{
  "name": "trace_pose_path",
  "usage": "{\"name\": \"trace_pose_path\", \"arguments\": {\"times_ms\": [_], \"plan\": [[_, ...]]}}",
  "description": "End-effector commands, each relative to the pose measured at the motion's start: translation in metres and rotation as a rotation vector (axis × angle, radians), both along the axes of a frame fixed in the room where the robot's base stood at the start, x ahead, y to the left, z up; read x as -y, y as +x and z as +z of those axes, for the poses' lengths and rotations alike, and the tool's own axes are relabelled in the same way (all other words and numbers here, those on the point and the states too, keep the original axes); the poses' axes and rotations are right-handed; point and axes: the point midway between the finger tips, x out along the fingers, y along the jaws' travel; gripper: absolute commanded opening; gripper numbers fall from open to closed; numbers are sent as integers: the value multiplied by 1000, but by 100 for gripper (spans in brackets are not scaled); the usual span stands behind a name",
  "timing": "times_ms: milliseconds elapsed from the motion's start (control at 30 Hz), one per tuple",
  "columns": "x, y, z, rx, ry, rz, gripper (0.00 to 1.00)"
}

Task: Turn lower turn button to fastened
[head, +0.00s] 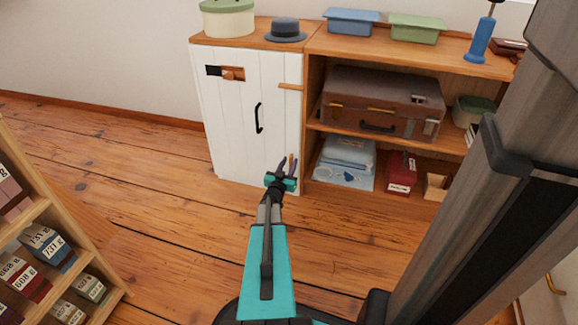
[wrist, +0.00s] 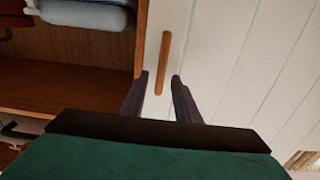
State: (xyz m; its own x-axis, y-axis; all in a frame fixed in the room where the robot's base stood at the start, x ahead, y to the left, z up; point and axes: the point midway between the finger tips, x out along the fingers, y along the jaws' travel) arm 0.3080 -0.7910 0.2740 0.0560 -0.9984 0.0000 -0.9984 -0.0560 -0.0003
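The lower turn button is a slim wooden bar low on the right edge of the white door (head: 232,130). In the wrist view the lower turn button (wrist: 165,50) stands upright on white boards, parallel to the door edge and not crossing it. In the head view only its tip (head: 291,157) shows above my gripper (head: 288,168). My gripper is open at the door; in the wrist view its dark fingers (wrist: 160,78) stand either side of the button's near end, with gaps visible. Whether they touch the door is unclear. The upper turn button (head: 290,87) lies horizontal across the door's right edge.
The door has a black handle (head: 259,118) and a dark latch (head: 225,72). Open shelves to the right hold a brown suitcase (head: 380,103), folded blue bedding (head: 345,165) and a red box (head: 401,174). A bookcase (head: 75,240) stands at left. Wooden floor (head: 150,165) between is clear.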

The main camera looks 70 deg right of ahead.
Motion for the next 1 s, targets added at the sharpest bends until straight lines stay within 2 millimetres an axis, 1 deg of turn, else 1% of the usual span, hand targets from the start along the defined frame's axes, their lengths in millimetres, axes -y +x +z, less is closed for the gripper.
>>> {"name": "trace_pose_path", "arguments": {"times_ms": [100, 400, 567, 600, 667, 700, 1000], "plan": [[5, 0, 0, 0, 0, 0, 29], [5, 0, 0, 0, 0, 0, 29], [5, 0, 0, 0, 0, 0, 2], [5, 0, 0, 0, 0, 0, 0], [5, 0, 0, 0, 0, 0, 0], [1, 1, 1, 0, 0, 1, 0], [6, 1, 2, -23, -1, 0, 0]]}}
